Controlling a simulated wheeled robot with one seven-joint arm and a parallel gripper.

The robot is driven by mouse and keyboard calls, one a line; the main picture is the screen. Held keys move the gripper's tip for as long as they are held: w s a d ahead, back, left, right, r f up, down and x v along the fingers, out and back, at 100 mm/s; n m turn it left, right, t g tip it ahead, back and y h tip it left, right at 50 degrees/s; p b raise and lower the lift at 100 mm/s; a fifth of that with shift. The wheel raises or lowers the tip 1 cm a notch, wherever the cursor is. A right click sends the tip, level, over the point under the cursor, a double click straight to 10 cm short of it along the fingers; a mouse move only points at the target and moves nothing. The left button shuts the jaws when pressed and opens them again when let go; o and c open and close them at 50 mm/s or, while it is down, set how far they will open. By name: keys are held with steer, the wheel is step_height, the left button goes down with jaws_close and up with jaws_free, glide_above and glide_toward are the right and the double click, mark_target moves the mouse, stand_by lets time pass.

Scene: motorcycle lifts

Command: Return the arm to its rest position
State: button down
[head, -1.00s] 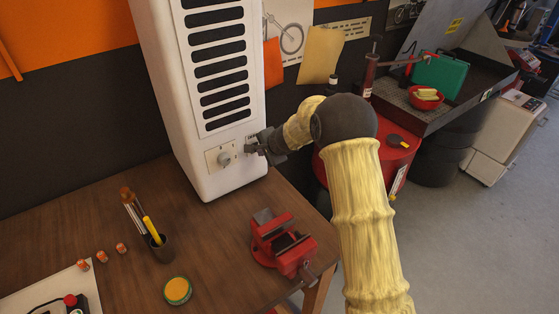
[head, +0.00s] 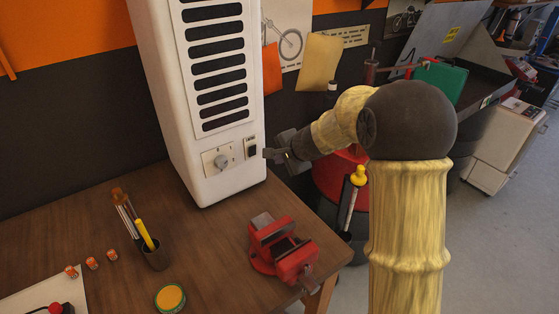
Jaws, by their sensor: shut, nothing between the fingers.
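My arm, in a pale yellow sleeve (head: 408,225) with a dark elbow joint, rises at the right of the head view and bends left. My gripper (head: 268,153) is shut and empty. A small gap shows between the fingertips and the switch.
The wooden table (head: 205,255) holds a red vise (head: 282,250), a pen cup (head: 154,254), a yellow-green tin (head: 170,298) and small orange items. A red drum (head: 335,185) stands behind my forearm. Grey floor (head: 500,250) is open at the right.

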steer(key=s+d+f+n+g+h, duration=0.1)
steer(key=s+d+n, duration=0.2)
steer(key=s, duration=0.6)
steer(key=s+d+f+n+g+h, duration=0.2)
steer(key=s+d+n, duration=0.2)
steer(key=s, duration=0.6)
steer(key=s+d+f+n+g+h, duration=0.1)
steer(key=s+d+n, duration=0.3)
steer(key=s, duration=0.6)
steer(key=shift+d+f+g+h, duration=0.4)
steer(key=shift+d, duration=0.85)
